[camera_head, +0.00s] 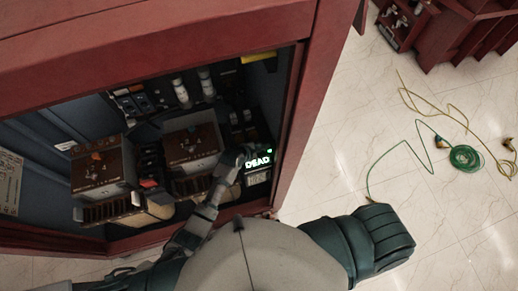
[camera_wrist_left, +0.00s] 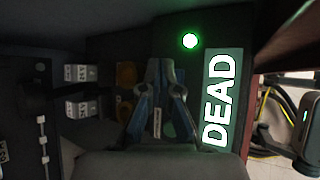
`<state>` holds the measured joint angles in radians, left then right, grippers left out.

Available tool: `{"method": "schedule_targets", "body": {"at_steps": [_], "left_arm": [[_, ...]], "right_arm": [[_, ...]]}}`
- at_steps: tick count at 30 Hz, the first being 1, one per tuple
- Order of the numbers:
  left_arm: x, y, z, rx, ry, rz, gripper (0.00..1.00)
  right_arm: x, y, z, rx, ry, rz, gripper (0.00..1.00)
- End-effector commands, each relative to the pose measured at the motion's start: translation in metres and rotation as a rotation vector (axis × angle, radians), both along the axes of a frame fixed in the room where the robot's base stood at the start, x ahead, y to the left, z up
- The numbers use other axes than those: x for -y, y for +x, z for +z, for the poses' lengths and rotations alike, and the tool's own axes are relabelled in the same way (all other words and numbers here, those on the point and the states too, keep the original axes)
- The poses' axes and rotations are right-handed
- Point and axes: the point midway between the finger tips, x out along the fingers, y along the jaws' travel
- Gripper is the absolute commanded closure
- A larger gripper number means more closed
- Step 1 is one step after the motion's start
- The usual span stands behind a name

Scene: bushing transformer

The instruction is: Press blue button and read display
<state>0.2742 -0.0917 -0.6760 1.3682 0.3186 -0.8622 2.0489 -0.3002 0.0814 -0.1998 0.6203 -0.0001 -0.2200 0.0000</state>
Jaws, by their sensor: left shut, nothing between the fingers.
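The display (camera_head: 258,162) sits at the right side of the open cabinet and reads "DEAD" in lit white letters. It also shows large in the left wrist view (camera_wrist_left: 219,100), with its text running sideways. A green lamp (camera_head: 269,151) glows beside it, and it is bright in the wrist view too (camera_wrist_left: 190,41). My left gripper (camera_head: 245,152) is shut and empty, with its tips close to the left of the display. Its fingers meet in the wrist view (camera_wrist_left: 163,65). I cannot make out the blue button.
The red cabinet frame (camera_head: 313,85) surrounds the opening closely. Inside stand two brown-topped transformer blocks (camera_head: 192,143) (camera_head: 103,168) and several white cylinders (camera_head: 181,92). A green cable coil (camera_head: 466,158) and a yellow cable (camera_head: 425,100) lie on the pale tiled floor at right.

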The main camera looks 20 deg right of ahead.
Motion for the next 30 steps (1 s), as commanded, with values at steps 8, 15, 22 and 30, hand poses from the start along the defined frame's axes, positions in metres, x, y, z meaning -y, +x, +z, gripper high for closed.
{"method": "schedule_targets", "body": {"at_steps": [8,15,22,30], "left_arm": [[-0.001,-0.001,-0.003,-0.002,-0.001,0.001,1.00],[-0.001,-0.001,-0.007,0.001,0.000,-0.001,1.00],[-0.001,-0.001,-0.007,0.000,0.000,0.000,1.00],[-0.001,-0.001,-0.010,-0.001,0.000,0.001,1.00]], "right_arm": [[0.001,0.000,0.003,0.000,-0.001,0.000,0.60],[0.001,0.000,0.004,0.000,-0.001,0.000,0.60],[0.000,0.000,0.003,0.000,0.000,0.000,0.60],[-0.002,0.000,0.003,0.000,0.003,-0.001,0.60]]}}
